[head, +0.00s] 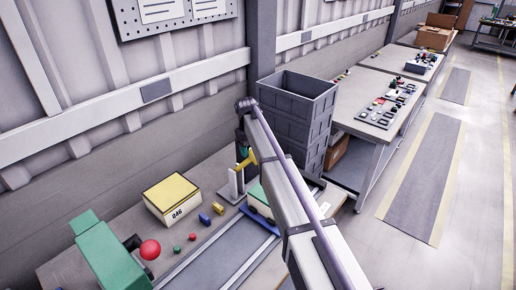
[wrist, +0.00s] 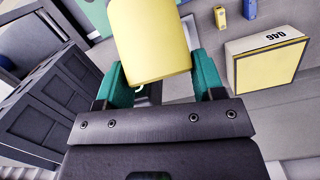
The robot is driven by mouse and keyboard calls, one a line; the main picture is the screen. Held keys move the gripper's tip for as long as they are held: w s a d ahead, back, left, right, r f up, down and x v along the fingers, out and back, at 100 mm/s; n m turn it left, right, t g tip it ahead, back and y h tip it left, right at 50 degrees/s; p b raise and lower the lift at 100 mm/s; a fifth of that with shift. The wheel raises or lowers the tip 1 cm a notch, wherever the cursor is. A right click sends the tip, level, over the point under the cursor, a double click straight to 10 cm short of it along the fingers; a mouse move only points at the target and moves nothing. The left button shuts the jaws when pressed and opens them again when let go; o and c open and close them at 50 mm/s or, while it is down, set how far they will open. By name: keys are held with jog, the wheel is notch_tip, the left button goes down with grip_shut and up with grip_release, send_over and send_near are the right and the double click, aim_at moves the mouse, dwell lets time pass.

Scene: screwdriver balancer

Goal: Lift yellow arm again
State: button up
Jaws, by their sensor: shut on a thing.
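The yellow arm (head: 246,160) is a short yellow bar, tilted, beside an upright light-grey post (head: 236,182) on a flat base. My gripper is at its upper end, mostly hidden behind my own arm in the head view. In the wrist view the rounded yellow piece (wrist: 148,40) is large and close, between the two green fingers of my gripper (wrist: 158,72). The gripper is shut on it. I cannot tell whether the yellow arm touches the post.
A yellow-topped box (head: 172,196) stands left of the post, with small blue (head: 204,219) and yellow (head: 218,208) pieces beside it. A red ball (head: 150,249) and green block (head: 108,262) are front left. A tall grey bin (head: 298,105) stands behind right.

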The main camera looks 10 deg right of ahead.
jog(key=shift+a, duration=0.25)
jog(key=o, duration=1.2)
jog(key=shift+w+a+f, duration=0.1)
jog(key=shift+a, duration=0.15)
jog(key=shift+d, duration=0.2)
notch_tip(320, 180, up, 11)
jog(key=a+p, duration=0.1)
jog(key=p, duration=0.9)
jog(key=shift+w+p, duration=0.4)
jog(key=shift+w, duration=0.05)
jog(key=shift+f, duration=0.1)
